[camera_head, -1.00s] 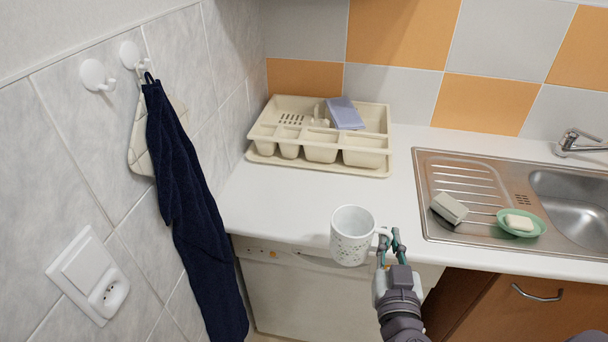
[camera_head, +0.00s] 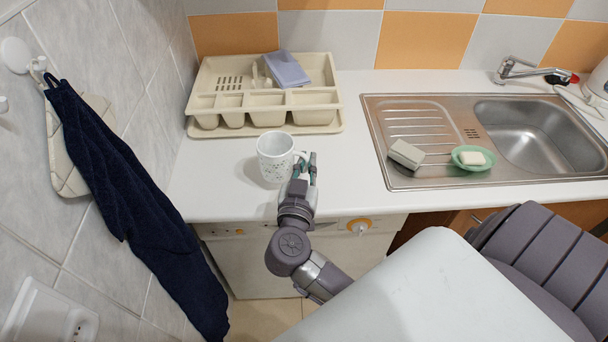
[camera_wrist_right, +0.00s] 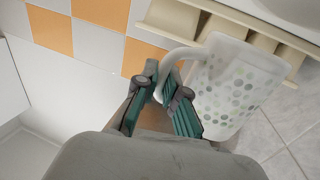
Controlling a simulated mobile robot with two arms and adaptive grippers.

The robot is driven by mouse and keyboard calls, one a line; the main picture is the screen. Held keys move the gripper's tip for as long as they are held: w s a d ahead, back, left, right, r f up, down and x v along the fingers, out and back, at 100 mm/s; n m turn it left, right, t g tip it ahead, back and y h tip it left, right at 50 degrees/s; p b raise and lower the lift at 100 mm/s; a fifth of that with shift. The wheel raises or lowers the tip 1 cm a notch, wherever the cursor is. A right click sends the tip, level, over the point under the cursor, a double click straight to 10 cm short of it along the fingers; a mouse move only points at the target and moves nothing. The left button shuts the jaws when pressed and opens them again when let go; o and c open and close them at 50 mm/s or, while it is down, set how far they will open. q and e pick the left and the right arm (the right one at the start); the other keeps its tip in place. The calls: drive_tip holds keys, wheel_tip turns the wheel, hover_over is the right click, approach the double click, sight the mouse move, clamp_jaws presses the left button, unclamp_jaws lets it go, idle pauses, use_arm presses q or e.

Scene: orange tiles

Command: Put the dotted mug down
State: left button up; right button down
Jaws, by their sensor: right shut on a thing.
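The dotted mug (camera_head: 274,157) is white with small grey-green spots and stands upright over the white counter (camera_head: 215,190), in front of the dish rack. I cannot tell whether its base touches the counter. My right gripper (camera_head: 304,170) is shut on the mug's handle from the right side. In the right wrist view the dotted mug (camera_wrist_right: 232,88) is to the right, and its handle passes between the fingers of my right gripper (camera_wrist_right: 172,95). My left gripper does not show.
A beige dish rack (camera_head: 320,115) with a blue-violet cloth (camera_head: 287,70) stands behind the mug. A dark blue towel (camera_head: 140,200) hangs at the left. The counter left of the mug is clear.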

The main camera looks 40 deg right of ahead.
drive_tip(key=shift+w+a+f, duration=0.1)
drive_tip(key=shift+a+f, duration=0.05)
drive_tip(key=shift+f, duration=0.55)
wheel_tip(320, 180, down, 2)
drive_tip(key=shift+f, duration=0.15)
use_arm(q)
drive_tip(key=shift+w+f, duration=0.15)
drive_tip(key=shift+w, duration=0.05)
use_arm(e)
drive_tip(key=shift+f, duration=0.2)
drive_tip(key=shift+f, duration=0.1)
drive_tip(key=c, duration=1.2)
unclamp_jaws()
drive_tip(key=shift+f, duration=0.1)
drive_tip(key=shift+c, duration=0.2)
